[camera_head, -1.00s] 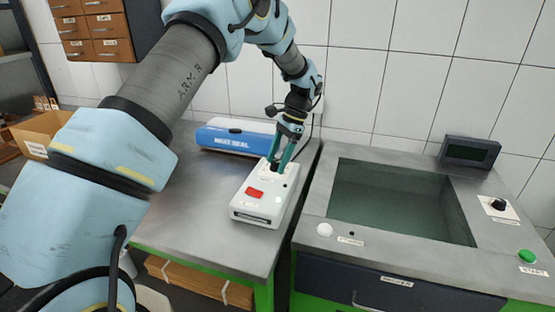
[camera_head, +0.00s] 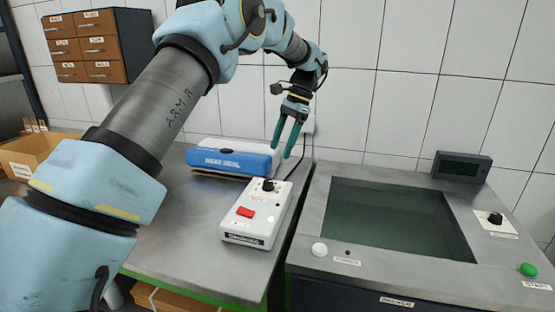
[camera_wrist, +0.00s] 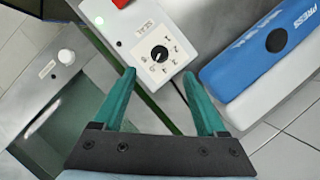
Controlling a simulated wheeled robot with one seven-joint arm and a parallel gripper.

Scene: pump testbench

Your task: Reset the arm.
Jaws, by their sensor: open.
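My gripper (camera_head: 282,157) has teal fingers, hangs from my blue and grey arm and is open and empty. In the head view it is above the back part of the metal table, above and behind the white control box (camera_head: 254,228). The box has a red switch (camera_head: 245,212) and a black knob (camera_head: 268,185). In the wrist view the fingers (camera_wrist: 160,85) show apart, with the box's dial knob (camera_wrist: 159,54) just beyond them. The fingers look clear of the knob in the head view.
A blue and white sealer (camera_head: 235,158) lies behind the control box. To the right is a bench with a sunken tank (camera_head: 400,220), a white button (camera_head: 319,249), a green start button (camera_head: 528,269), a knob (camera_head: 495,218) and a small display (camera_head: 462,166). Brown drawers (camera_head: 88,48) hang on the wall.

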